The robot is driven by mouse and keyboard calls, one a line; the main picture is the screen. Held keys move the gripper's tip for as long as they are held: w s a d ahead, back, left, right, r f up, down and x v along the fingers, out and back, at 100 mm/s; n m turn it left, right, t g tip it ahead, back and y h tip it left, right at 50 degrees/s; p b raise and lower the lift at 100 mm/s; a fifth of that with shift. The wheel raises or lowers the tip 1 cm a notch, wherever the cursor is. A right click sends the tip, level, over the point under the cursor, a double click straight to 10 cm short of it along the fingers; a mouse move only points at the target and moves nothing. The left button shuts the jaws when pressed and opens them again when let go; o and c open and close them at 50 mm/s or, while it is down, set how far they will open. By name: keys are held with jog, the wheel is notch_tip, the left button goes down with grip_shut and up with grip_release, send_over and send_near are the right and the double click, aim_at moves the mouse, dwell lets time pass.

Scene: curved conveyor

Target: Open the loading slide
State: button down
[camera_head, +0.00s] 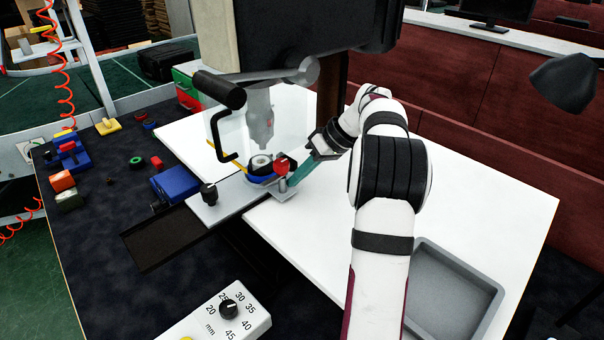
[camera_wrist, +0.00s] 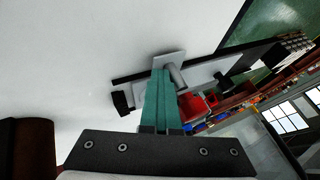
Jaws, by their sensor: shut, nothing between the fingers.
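The loading slide is a light grey plate (camera_head: 232,197) with a black knob (camera_head: 208,193), on a dark rail (camera_head: 160,238) that sticks out front left. A blue holder with a round white part (camera_head: 261,164) sits at the plate's rear, under the press nozzle (camera_head: 259,125). A red knob (camera_head: 282,166) is beside it. My gripper (camera_head: 291,182) has teal fingers, shut and empty, at the right end of the plate beside a short grey post (camera_head: 282,186). In the wrist view the fingertips (camera_wrist: 160,73) overlap a grey plate next to a post (camera_wrist: 176,76); contact is unclear.
A black handle (camera_head: 218,90) hangs at the press's left, with a clear guard nearby. A dial box (camera_head: 218,315) stands in front. A grey tray (camera_head: 450,290) lies at right. A blue block (camera_head: 176,184) and several small parts lie left.

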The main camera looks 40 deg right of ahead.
jog(key=a, duration=2)
jog(key=shift+a, duration=0.15)
jog(key=s+d+r, duration=0.5)
jog(key=d+r, duration=0.3)
jog(key=s+a+f+m+g, duration=0.1)
jog(key=s+a+f+g, duration=0.1)
jog(key=s+a, duration=0.45)
jog(key=s+a+f+m+g, duration=0.1)
jog(key=s+a+f+g, duration=0.15)
jog(key=a, duration=0.75)
jog(key=s+a+f+m+h, duration=0.1)
jog(key=s+a+f, duration=0.1)
jog(key=s, duration=0.4)
jog(key=s+a+f+m+g+h, duration=0.1)
jog(key=s+a+f+h, duration=0.1)
jog(key=s+f, duration=0.2)
jog(key=shift+s+a+f+m, duration=0.2)
jog(key=shift+s+a+m, duration=0.1)
jog(key=shift+s, duration=0.65)
